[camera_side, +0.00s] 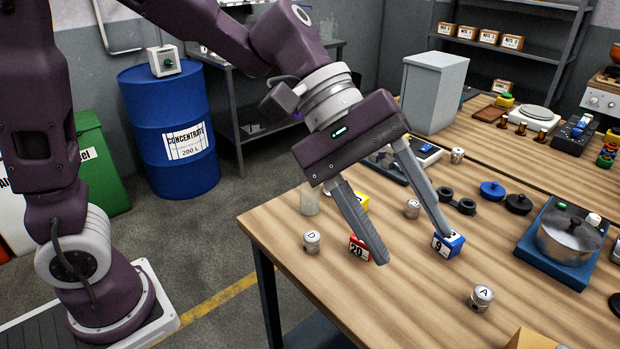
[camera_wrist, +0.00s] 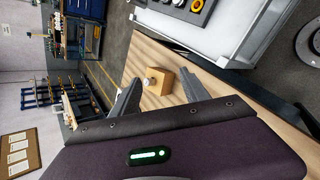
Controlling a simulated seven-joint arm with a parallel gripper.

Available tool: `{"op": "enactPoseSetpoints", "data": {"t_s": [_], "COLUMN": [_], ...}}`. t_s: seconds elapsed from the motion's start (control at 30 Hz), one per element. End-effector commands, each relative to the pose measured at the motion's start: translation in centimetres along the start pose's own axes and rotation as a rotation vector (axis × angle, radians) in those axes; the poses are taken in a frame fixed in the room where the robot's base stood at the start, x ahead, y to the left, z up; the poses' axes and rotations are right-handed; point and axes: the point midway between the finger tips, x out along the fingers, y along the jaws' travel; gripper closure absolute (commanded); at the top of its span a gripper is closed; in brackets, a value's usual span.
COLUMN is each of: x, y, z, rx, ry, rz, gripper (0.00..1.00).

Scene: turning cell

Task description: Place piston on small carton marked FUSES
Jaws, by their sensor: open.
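Several small silver pistons stand on the wooden table in the side view. One marked A (camera_side: 482,298) is at the front right, and one marked D (camera_side: 312,241) is near the left edge. Another piston (camera_side: 412,208) stands between my fingers in the picture, and one more (camera_side: 457,155) is farther back. A brown carton (camera_side: 530,340) is cut off at the bottom edge. The wrist view shows a brown carton (camera_wrist: 162,82) with a small silver piece (camera_wrist: 149,81) at its side; no FUSES lettering is legible. My gripper (camera_side: 415,249) is open and empty, tilted above the table.
A red block (camera_side: 359,248) and a blue numbered block (camera_side: 448,245) lie by my fingertips in the picture. A pot (camera_side: 568,238) on a blue base stands right. Black rings (camera_side: 457,201) and a grey box (camera_side: 433,92) are farther back.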

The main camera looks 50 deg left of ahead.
Motion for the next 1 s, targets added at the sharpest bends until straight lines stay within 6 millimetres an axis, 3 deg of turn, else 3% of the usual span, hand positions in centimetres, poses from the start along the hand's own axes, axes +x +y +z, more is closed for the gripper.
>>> {"op": "enactPoseSetpoints", "data": {"t_s": [0.03, 0.2, 0.33, 0.47, 1.0], "x": [-3.3, -11.1, -14.4, -15.5, -15.5], "y": [-3.0, -14.8, -20.1, -21.8, -21.7], "z": [1.2, 2.0, 1.5, 1.2, 1.2], "rx": [0.163, 0.583, 0.715, 0.754, 0.755], "ry": [0.105, 0.447, 0.602, 0.649, 0.648], "rz": [-0.063, -0.392, -0.579, -0.649, -0.649], "gripper": [0.46, 0.46, 0.46, 0.46, 0.46]}}
